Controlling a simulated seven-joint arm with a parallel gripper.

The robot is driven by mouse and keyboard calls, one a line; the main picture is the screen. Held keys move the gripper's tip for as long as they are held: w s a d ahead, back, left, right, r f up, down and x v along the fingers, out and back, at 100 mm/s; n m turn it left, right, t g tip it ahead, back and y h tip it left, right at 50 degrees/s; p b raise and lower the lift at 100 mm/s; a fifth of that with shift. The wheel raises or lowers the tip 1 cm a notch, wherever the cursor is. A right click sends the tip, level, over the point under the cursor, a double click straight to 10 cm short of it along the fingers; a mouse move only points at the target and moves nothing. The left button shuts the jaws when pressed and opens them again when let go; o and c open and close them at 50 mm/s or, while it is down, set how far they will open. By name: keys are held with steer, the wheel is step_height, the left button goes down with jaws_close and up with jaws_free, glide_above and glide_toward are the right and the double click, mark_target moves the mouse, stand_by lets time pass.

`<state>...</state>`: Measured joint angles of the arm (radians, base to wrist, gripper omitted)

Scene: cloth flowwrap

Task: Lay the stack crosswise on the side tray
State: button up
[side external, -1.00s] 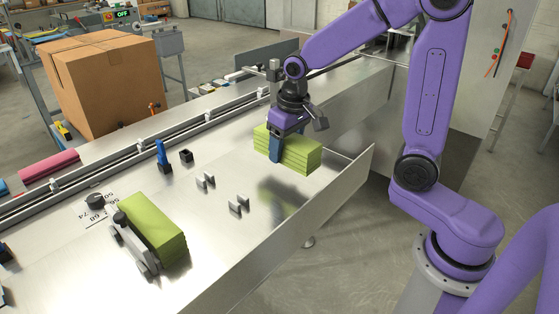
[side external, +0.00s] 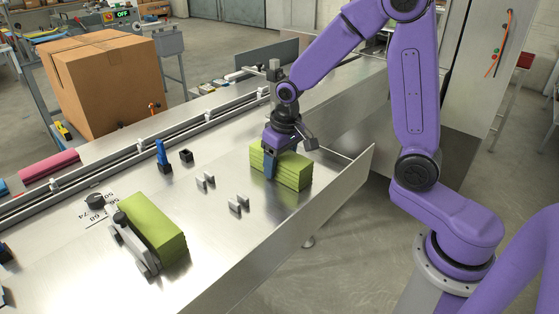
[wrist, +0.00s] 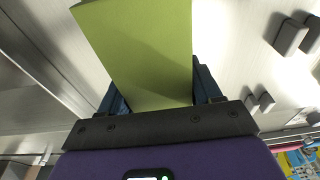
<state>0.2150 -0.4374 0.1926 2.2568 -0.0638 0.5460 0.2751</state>
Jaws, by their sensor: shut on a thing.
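My gripper (side external: 272,168) is shut on a green stack of folded cloths (side external: 293,172), with blue fingers on either side of it. The held stack is at or very close to the steel surface (side external: 255,240) at the right; I cannot tell whether it bears on it. The wrist view shows the stack's flat green top (wrist: 145,50) between my fingers; their tips are hidden. A second green stack (side external: 153,224) lies farther left against a grey bracket (side external: 132,243), turned at a different angle from the held one.
Two pairs of small metal stops (side external: 205,181) stand left of the held stack. A raised metal wall (side external: 330,200) edges the right side. A blue upright post (side external: 162,154) and a black block (side external: 186,156) stand farther left.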

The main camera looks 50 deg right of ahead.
mark_target(285, 156)
steer(key=o, duration=1.1)
steer(key=shift+o, duration=0.2)
steer(key=r, duration=0.4)
steer(key=s+r, duration=0.1)
steer(key=r, duration=0.3)
steer(key=s+r, duration=0.1)
steer(key=r, duration=0.3)
